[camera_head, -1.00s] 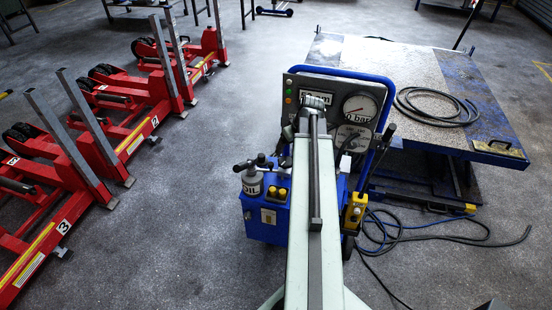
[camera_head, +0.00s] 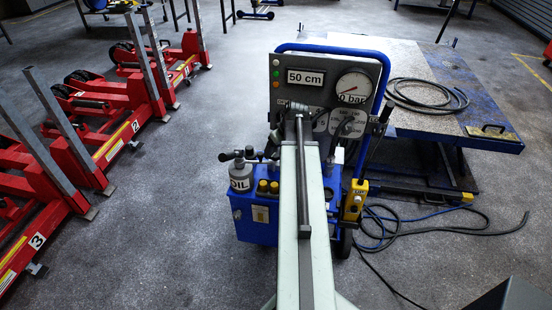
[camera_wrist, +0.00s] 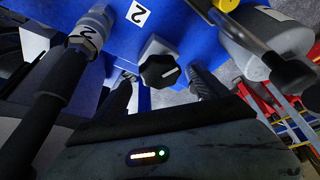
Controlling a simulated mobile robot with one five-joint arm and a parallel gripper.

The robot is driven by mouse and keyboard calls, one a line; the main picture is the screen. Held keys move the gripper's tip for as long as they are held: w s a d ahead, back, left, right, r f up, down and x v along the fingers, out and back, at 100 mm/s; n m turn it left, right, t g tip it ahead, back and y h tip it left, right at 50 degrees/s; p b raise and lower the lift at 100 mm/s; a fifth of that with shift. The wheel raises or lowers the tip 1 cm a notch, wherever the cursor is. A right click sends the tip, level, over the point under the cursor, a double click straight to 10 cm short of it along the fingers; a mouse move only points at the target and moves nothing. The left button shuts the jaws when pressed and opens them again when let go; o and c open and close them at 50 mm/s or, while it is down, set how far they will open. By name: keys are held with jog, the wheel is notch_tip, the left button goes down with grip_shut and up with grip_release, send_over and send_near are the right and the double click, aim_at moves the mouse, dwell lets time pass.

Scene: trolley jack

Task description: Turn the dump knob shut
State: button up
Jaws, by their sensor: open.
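A black lobed knob (camera_wrist: 160,70) with a white mark, which looks like the dump knob, sits on a blue face of the hydraulic power unit in the wrist view. I cannot read its setting. In the head view the unit (camera_head: 252,215) stands ahead, and my arm covers its middle, so the knob is hidden there. My gripper (camera_wrist: 165,108) shows as a dark body with a small lit strip along the bottom of the wrist view, apart from the knob.
The unit's panel has a 50 cm display (camera_head: 306,77) and a pressure gauge (camera_head: 354,87). Hose fittings (camera_wrist: 90,30) and a grey oil can (camera_wrist: 245,40) crowd the knob. A lift table (camera_head: 420,70) stands behind right, red jacks (camera_head: 100,140) left. Hoses (camera_head: 440,230) lie on the floor.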

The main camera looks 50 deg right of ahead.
jog(key=shift+b+x, duration=0.45)
jog(key=shift+x, duration=0.7)
jog(key=shift+r, duration=0.1)
jog(key=shift+a, duration=0.1)
jog(key=c, duration=1.4)
jog(key=shift+o, duration=0.2)
